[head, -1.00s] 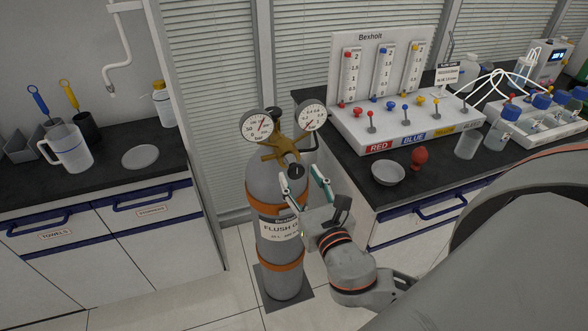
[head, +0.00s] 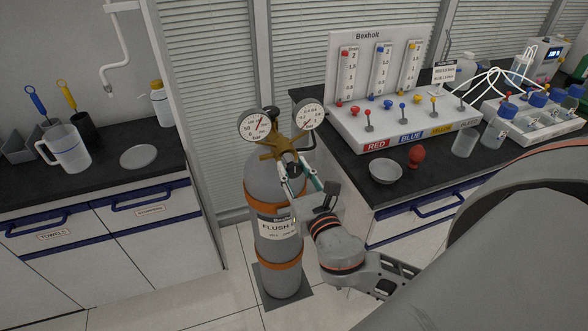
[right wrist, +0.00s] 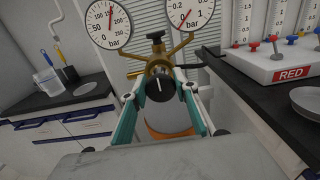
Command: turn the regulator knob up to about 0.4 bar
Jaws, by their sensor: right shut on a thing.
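The black regulator knob (right wrist: 159,88) with a white mark faces the camera in the right wrist view, its mark near upright. It sits on the brass regulator (head: 284,146) on top of a grey gas cylinder (head: 277,252). My right gripper (head: 297,172) is shut on the knob, one teal-padded finger on each side. The left gauge (head: 255,125) has a scale up to 250 bar. The small-range gauge (head: 309,116) is on the right and also shows partly in the right wrist view (right wrist: 188,12); its exact reading is too small to tell. My left gripper is out of view.
A dark bench (head: 345,177) with a white flowmeter panel (head: 385,60), a grey bowl (head: 386,172) and a red bulb (head: 416,156) stands close to the right of the cylinder. A left counter (head: 110,178) holds a jug (head: 66,150). Open floor lies in front.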

